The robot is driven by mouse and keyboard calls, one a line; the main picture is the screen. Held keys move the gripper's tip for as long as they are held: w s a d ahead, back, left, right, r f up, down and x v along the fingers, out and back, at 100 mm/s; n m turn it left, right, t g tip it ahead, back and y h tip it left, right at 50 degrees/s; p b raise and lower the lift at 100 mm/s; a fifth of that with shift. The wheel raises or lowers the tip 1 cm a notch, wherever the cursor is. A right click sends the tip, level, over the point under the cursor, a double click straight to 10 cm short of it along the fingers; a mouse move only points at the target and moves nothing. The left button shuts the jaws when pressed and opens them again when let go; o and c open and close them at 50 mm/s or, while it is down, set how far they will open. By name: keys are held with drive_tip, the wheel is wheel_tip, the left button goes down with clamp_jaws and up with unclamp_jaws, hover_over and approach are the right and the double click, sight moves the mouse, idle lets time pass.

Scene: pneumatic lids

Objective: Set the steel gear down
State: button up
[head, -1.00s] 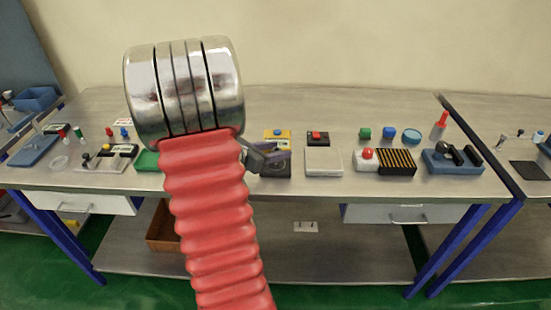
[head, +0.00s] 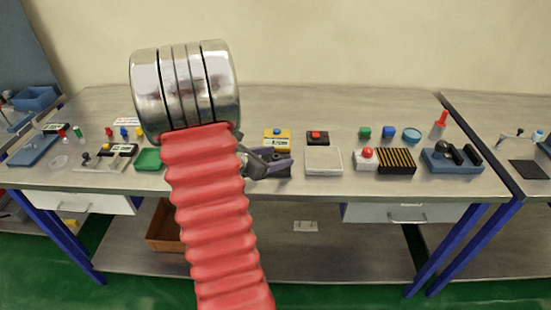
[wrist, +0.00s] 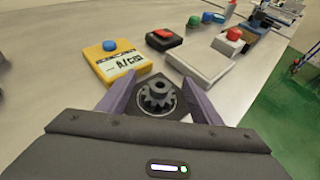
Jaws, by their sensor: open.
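The steel gear (wrist: 158,93), dark grey and toothed with a hole in its middle, shows in the wrist view between the two purple fingers of my gripper (wrist: 160,84). The fingers are open, with a gap on each side of the gear. The gear appears to rest flat on a dark block (wrist: 181,117), partly hidden by my gripper. In the head view my gripper (head: 272,161) is low over the middle of the bench, and I cannot make out the gear there.
A yellow box with a blue button (wrist: 118,62) is close to the left finger. A red-button box (wrist: 165,39) and a pale grey tray (head: 323,160) lie to the right. A red-domed button (head: 367,154) and striped black block (head: 397,160) are further right.

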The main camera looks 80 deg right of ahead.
drive_tip(key=shift+r, duration=0.1)
drive_tip(key=shift+w+a+r, duration=0.25)
drive_tip(key=shift+w+a, duration=0.1)
drive_tip(key=shift+a, duration=0.1)
drive_tip(key=v, duration=1)
drive_tip(key=shift+w+a+r, duration=0.15)
drive_tip(key=shift+a+r, duration=0.05)
drive_tip(key=shift+a, duration=0.1)
idle(0.3)
drive_tip(key=shift+w+a+r, duration=0.1)
drive_tip(key=shift+w+a, duration=0.05)
drive_tip(key=w+a+r+m+t+y, duration=0.3)
drive_tip(key=a+m+t+y, duration=0.1)
drive_tip(key=a, duration=1.1)
drive_tip(key=w+a+r+m+t+y, duration=0.3)
drive_tip(key=w+a+t, duration=0.1)
drive_tip(key=a, duration=1.1)
drive_tip(key=w+a+r+m+t+y, duration=0.3)
drive_tip(key=w+a+m+t+y, duration=0.1)
drive_tip(key=a, duration=1.1)
drive_tip(key=shift+w+a+m+t+y, duration=0.25)
drive_tip(key=shift+a+m+t+y, duration=0.05)
drive_tip(key=shift+t, duration=0.1)
